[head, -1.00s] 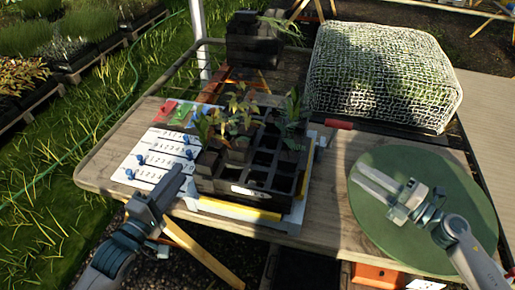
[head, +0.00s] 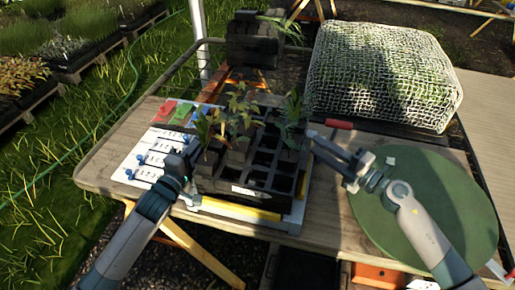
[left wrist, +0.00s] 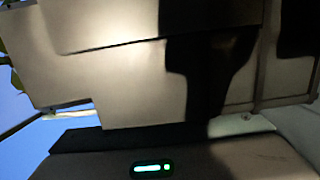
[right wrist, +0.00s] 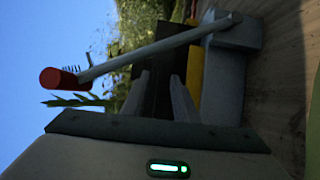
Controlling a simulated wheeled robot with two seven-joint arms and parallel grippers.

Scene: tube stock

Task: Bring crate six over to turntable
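A black crate (head: 236,190) divided into cells stands mid-table, with a pale label on its front and several potted plants (head: 240,125) in it. I cannot read a number on it. The round green turntable (head: 450,205) is at the right. My left gripper (head: 188,156) is close to the crate's left side; contact and opening cannot be made out. A close, shadowed surface (left wrist: 110,85) fills the left wrist view. My right gripper (head: 328,149) is open and empty, right of the crate and pointing toward it. Its fingers show apart in the right wrist view (right wrist: 160,97).
A red-ended lever (head: 338,124) stands between the crate and a net-covered mound (head: 385,75) at the back right. A numbered board (head: 150,160) with blue pegs lies left of the crate. A yellow strip (head: 240,209) runs along the crate's front.

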